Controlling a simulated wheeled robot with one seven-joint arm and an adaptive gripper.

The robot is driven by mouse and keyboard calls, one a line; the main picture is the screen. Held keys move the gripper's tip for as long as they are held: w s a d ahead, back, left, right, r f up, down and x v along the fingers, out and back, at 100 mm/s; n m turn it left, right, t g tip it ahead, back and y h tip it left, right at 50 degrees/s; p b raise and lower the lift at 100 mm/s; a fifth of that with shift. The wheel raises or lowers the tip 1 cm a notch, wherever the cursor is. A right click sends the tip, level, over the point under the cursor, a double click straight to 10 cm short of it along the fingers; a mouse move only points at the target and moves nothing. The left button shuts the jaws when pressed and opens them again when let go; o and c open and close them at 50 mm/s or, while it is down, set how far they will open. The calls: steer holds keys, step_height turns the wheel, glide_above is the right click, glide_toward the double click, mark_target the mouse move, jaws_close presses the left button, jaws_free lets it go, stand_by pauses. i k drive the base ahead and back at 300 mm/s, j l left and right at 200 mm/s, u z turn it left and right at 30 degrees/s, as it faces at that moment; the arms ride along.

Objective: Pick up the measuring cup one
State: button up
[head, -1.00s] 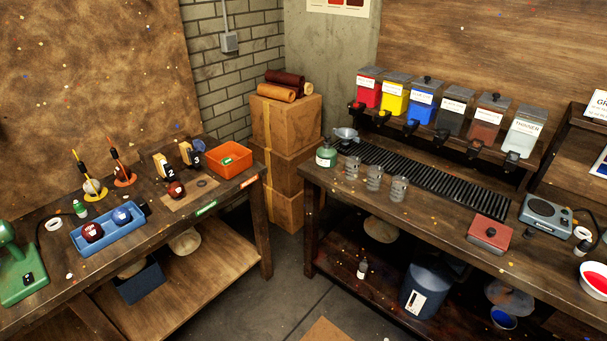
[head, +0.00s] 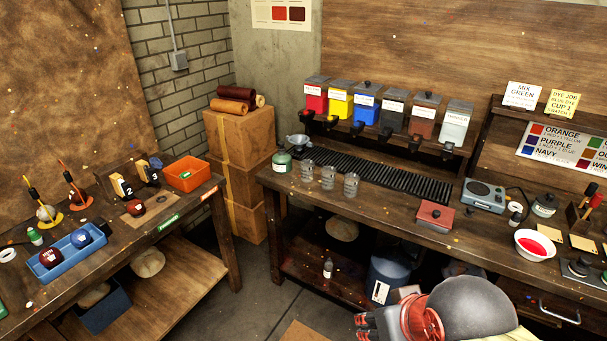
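Three clear measuring cups stand upright in a row on the right-hand bench: a left one (head: 307,169), a middle one (head: 328,177) and a right one (head: 351,187). They look empty, and I cannot read any number on them, so I cannot tell which is cup one. My gripper (head: 364,326) shows at the bottom edge, in front of and below the bench, well apart from the cups. Its dark fingers are partly cut off by the frame, so their opening is unclear.
Dye dispensers (head: 366,108) line the shelf above. A red box (head: 435,216) and a scale (head: 484,195) stand to the right. Bare bench lies in front of the cups.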

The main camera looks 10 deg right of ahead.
mark_target(307, 172)
steer(key=i+j+z, duration=0.2)
steer(key=i, duration=0.25)
steer(key=i+j+z, duration=0.25)
steer(key=i, duration=0.2)
steer(key=i+j+z, duration=0.2)
steer(key=i, duration=0.25)
